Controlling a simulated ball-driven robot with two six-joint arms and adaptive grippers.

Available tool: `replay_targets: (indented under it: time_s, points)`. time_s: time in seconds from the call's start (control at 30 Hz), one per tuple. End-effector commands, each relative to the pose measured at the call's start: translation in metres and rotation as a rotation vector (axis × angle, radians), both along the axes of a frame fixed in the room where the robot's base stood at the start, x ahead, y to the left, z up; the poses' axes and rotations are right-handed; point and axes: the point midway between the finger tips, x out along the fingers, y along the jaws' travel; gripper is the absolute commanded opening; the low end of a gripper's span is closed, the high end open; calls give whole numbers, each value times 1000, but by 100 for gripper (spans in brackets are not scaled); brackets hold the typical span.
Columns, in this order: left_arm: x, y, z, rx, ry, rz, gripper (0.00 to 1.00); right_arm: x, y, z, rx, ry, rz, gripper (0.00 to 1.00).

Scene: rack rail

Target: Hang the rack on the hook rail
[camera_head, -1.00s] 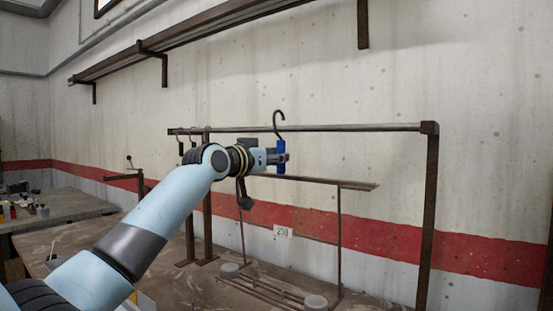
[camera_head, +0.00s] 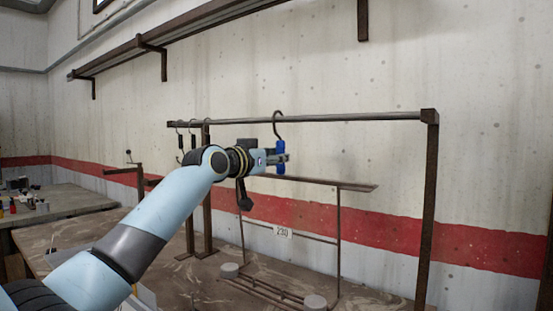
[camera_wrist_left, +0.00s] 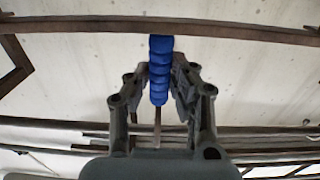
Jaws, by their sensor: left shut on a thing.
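The rack is a thin brown metal frame (camera_head: 339,235) with a dark hook (camera_head: 281,118) on top, a blue ribbed grip and grey round weights at its slatted bottom. My left gripper (camera_head: 282,158) is shut on the blue grip (camera_head: 281,147); the grip also shows between the fingers in the left wrist view (camera_wrist_left: 159,68). The hook's bend lies slightly above the rail (camera_head: 350,118) in the picture. Whether it touches the rail, I cannot tell. A white tag (camera_head: 283,232) reads about 230. My right gripper is not in view.
The rail's right post (camera_head: 428,210) stands at right. Several dark hooks (camera_head: 192,135) hang at the rail's left end. A wall shelf (camera_head: 180,38) runs above. A side table (camera_head: 65,212) with small objects is at left. The rail right of the hook is clear.

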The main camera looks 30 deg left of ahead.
Motion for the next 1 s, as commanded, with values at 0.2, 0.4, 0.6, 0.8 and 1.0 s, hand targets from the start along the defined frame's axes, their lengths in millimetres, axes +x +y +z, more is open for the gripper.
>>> replay_targets:
  time_s: [0.2,0.4,0.6,0.8,1.0]
  points:
    - [0,0,1,0,-5,0,0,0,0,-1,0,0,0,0]
    - [0,0,-2,0,-4,0,0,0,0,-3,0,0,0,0]
    - [0,0,-4,0,-4,0,24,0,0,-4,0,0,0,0]
    - [0,0,-5,0,-2,0,48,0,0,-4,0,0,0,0]
    - [0,0,-8,0,3,0,52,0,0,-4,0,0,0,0]
